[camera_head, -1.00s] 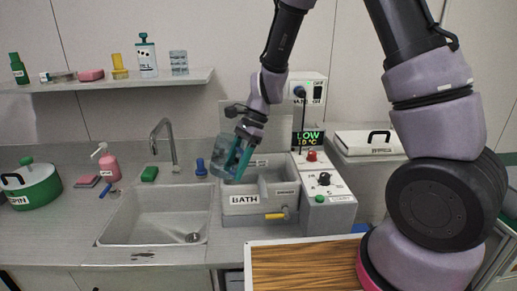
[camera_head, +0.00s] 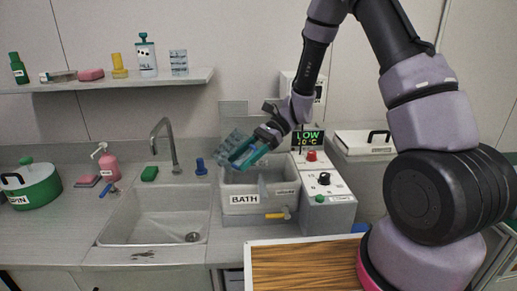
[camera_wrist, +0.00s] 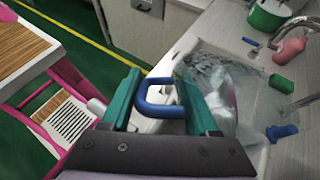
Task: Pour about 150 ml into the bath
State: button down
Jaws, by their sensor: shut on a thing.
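My gripper (camera_head: 250,154) has teal fingers and is shut on the blue handle of a clear jug. The jug (camera_head: 229,144) is tipped far over above the left part of the bath. In the wrist view the handle (camera_wrist: 160,98) sits between the fingers (camera_wrist: 160,106), and the clear jug body (camera_wrist: 222,98) extends to the right. The bath (camera_head: 243,209) is a grey basin labelled BATH on its front. A narrow pale-blue streak (camera_head: 262,187) shows inside it; I cannot tell whether it is falling liquid. The level in the jug is unclear.
A control box (camera_head: 325,208) with a LOW display (camera_head: 309,138) stands right of the bath. A sink (camera_head: 155,219) with a tap (camera_head: 164,140) lies left. A blue stopper-like object (camera_head: 201,167) stands between them. A wooden-topped surface (camera_head: 303,268) is in front.

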aim_at(248, 144)
jog(key=shift+d+r+g+y, duration=0.1)
jog(key=shift+r+g+y, duration=0.65)
jog(key=shift+y, duration=0.25)
dwell(0.5)
jog(key=shift+w+d+r+y+p, duration=0.2)
jog(key=shift+r+y+p, duration=0.2)
jog(key=shift+y, duration=0.1)
dwell(0.6)
jog(key=shift+w+d+r+g+y+p, duration=0.4)
jog(key=shift+d+g+y+p, duration=0.1)
jog(key=shift+d+g+y, duration=0.1)
dwell(0.5)
jog(key=shift+r+g+y, duration=0.25)
jog(key=shift+r+y, duration=0.05)
jog(key=shift+y, duration=0.2)
dwell(0.5)
jog(key=shift+s+a+f+t+h, duration=0.2)
jog(key=shift+a+f+t+h, duration=0.1)
jog(key=shift+f+t+h, duration=0.45)
jog(key=shift+s+a+f+t+h, duration=0.3)
jog(key=shift+f+h, duration=0.2)
jog(key=shift+h, duration=0.5)
jog(key=shift+s+a+f+t+h, duration=0.15)
jog(key=shift+a+f+t+h, duration=0.2)
jog(key=shift+f+t+h, duration=0.4)
jog(key=shift+r+h, duration=0.1)
jog(key=shift+h, duration=0.2)
